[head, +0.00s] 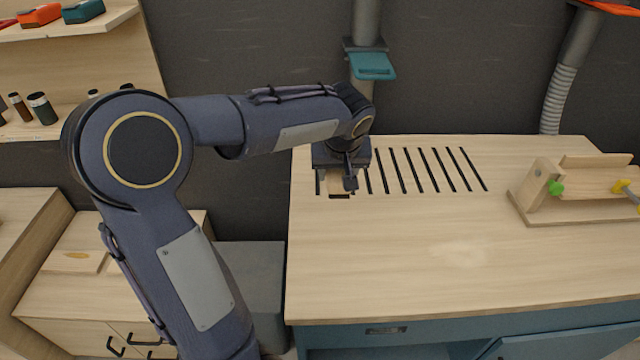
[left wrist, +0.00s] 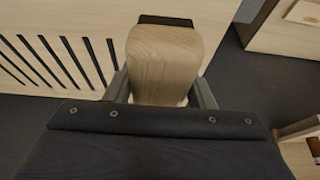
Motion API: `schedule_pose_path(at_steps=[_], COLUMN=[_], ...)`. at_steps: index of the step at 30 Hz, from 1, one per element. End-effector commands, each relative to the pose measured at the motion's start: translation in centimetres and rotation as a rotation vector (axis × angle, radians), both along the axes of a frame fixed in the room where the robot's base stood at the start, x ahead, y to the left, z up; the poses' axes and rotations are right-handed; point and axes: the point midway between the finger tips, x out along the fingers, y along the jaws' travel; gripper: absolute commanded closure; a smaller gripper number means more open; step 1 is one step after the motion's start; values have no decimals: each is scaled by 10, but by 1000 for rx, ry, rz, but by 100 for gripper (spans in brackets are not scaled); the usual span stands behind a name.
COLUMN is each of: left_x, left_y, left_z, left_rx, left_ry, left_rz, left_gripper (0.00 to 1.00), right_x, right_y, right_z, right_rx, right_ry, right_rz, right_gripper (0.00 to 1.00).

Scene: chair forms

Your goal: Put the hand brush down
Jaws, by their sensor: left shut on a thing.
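The hand brush (left wrist: 163,62) has a pale wooden body with a dark strip at its far end. My left gripper (left wrist: 163,95) is shut on it, one finger on each side of the wood. In the head view the hand brush (head: 337,186) shows below my left gripper (head: 336,182), over the back left part of the workbench top beside the slots. The gripper hides much of it. I cannot tell whether the brush touches the bench top. My right gripper is not in view.
The workbench (head: 430,250) has several dark slots (head: 425,170) at its back left and a broad clear top. A wooden jig with clamps (head: 580,190) stands at the right. A duct with a teal flap (head: 372,66) hangs behind. Shelves (head: 70,110) with small items are at the left.

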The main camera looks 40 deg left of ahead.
Motion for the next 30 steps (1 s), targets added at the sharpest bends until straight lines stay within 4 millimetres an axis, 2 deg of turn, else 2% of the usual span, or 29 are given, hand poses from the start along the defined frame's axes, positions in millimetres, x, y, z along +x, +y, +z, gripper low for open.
schedule_pose_path(at_steps=[1,3,9,18,24,30], left_x=[4,8,17,24,24,24], left_y=[14,28,53,70,68,68], left_z=[-5,-15,-50,-74,-99,-100], left_rx=[0,-1,0,-1,-1,0], left_ry=[5,6,5,3,2,0], left_rz=[8,5,1,1,-1,0], left_gripper=[69,69,69,69,69,69], right_x=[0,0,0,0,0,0], right_y=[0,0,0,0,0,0], right_z=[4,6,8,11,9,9], right_rx=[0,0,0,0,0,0], right_ry=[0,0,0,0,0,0], right_rz=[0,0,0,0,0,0], right_gripper=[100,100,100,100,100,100])
